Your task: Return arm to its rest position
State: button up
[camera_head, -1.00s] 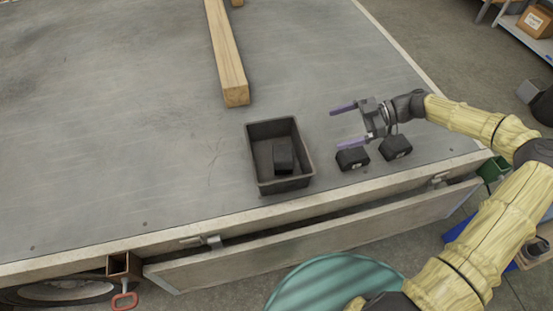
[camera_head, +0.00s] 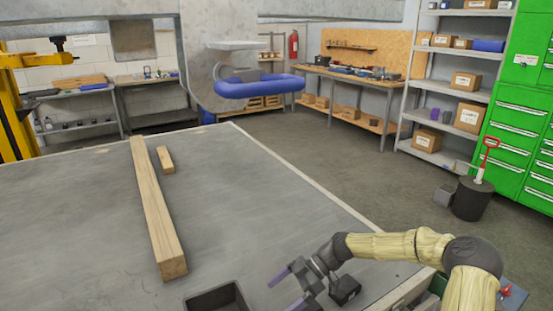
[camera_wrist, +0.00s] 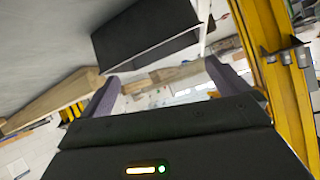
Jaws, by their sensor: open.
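My gripper (camera_head: 288,290) is at the lower middle of the head view, its purple fingers apart with nothing between them. It is over the grey trailer deck (camera_head: 240,200), just right of a dark bin (camera_head: 208,301) that the bottom edge cuts off. My yellowish arm reaches in from the lower right, bent at the elbow. In the wrist view the two fingers frame an empty gap (camera_wrist: 160,88). A dark box-like shape (camera_wrist: 145,35), probably the bin, shows above them.
A long wooden beam (camera_head: 156,208) and a short wooden piece (camera_head: 166,160) lie on the deck at left. Deck between beam and gripper is clear. A dark container (camera_head: 473,199) stands on the floor at right, near shelves (camera_head: 455,85) and a green cabinet (camera_head: 520,115).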

jog(key=s+d+f+m+t+h, duration=0.2)
jog(key=s+d+m+h, duration=0.2)
jog(key=s+m+h, duration=0.35)
jog(key=s+d+r+m+t+h, duration=0.3)
jog(key=s+d+r+m+t, duration=0.2)
jog(key=s+d+r+m, duration=0.55)
notch_tip(320, 180, up, 13)
jog(key=w+m+p, duration=0.1)
jog(key=m+p, duration=0.1)
jog(key=p, duration=1.2)
jog(key=shift+w, duration=0.4)
jog(key=shift+w+d+f, duration=0.1)
jog(key=shift+f, duration=0.1)
jog(key=shift+d, duration=0.1)
